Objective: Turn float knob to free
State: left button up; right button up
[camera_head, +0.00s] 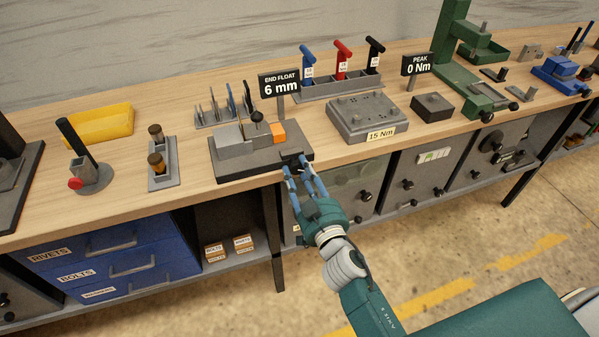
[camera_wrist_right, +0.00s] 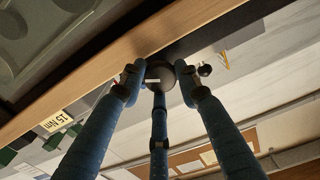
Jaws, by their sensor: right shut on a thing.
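The end float fixture, a grey block on a dark base plate (camera_head: 225,171), stands near the bench's front edge. A sign (camera_head: 280,84) behind it reads "END FLOAT 6 mm". My right gripper (camera_head: 298,165) is at the fixture's front right corner, its blue fingers closed around a dark knob. In the right wrist view this dark round knob (camera_wrist_right: 163,72) sits between the fingertips, partly hidden by them. Its markings and setting cannot be read. My left gripper is not in view.
A grey plate labelled 15 Nm (camera_head: 365,112) lies right of the fixture, with a "PEAK 0 Nm" sign (camera_head: 418,64) behind. A holder with two dark-topped pins (camera_head: 163,176) stands to the left. Bench cabinets lie below my right gripper.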

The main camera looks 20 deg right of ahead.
jog(key=n, duration=1.7)
jog(key=shift+n, duration=0.4)
jog(key=n, duration=0.5)
jog(key=shift+n, duration=0.4)
jog(key=o, duration=1.1)
jog(key=shift+o, duration=0.2)
jog(key=s, duration=1.2)
jog(key=shift+d, duration=0.15)
